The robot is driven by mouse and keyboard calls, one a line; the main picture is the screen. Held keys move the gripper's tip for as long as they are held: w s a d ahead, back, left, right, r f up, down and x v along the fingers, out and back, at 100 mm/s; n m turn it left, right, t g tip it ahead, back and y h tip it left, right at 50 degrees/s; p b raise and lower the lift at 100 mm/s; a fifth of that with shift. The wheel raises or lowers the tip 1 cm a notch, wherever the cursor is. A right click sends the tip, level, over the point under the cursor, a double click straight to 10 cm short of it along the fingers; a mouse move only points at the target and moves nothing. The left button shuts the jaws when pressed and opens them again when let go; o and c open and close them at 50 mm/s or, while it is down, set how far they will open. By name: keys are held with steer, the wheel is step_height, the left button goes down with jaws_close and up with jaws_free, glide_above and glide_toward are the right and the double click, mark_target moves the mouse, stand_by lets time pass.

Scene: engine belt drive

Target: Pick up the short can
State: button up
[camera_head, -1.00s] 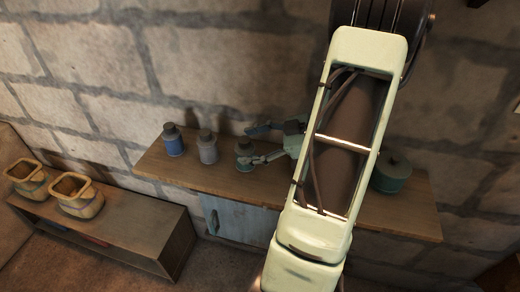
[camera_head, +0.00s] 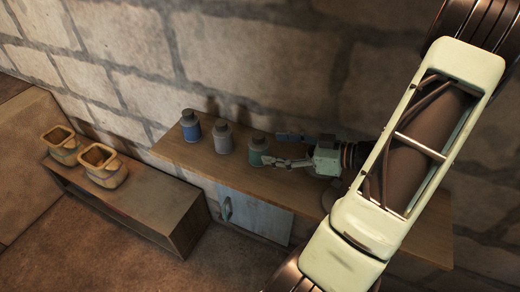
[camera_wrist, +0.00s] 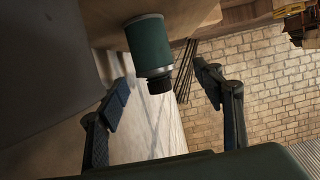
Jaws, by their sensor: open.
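A green can (camera_head: 257,150) with a dark cap stands upright on the wooden shelf, rightmost of three similar cans. In the wrist view a green can (camera_wrist: 149,43) with a black cap lies ahead, between the lines of the two fingers. My gripper (camera_head: 275,149) is open just right of it in the head view, with the fingers spread and pointing left at it. In the wrist view my gripper (camera_wrist: 163,82) shows nothing held. I cannot tell whether a finger touches the can. No view makes clear which can is the short one.
A grey can (camera_head: 222,138) and a blue can (camera_head: 191,127) stand to the left on the same shelf (camera_head: 235,172). A stone wall (camera_head: 270,60) rises behind. Two yellowish pots (camera_head: 102,166) sit on a low bench (camera_head: 150,200) at left. My arm covers the shelf's right part.

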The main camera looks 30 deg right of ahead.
mark_target(259, 145)
steer(key=x, duration=0.6)
steer(key=shift+w+d+f, duration=0.1)
steer(key=shift+w+f, duration=0.2)
steer(key=shift+w, duration=0.2)
steer(key=c, duration=1.3)
steer(key=shift+r, duration=0.1)
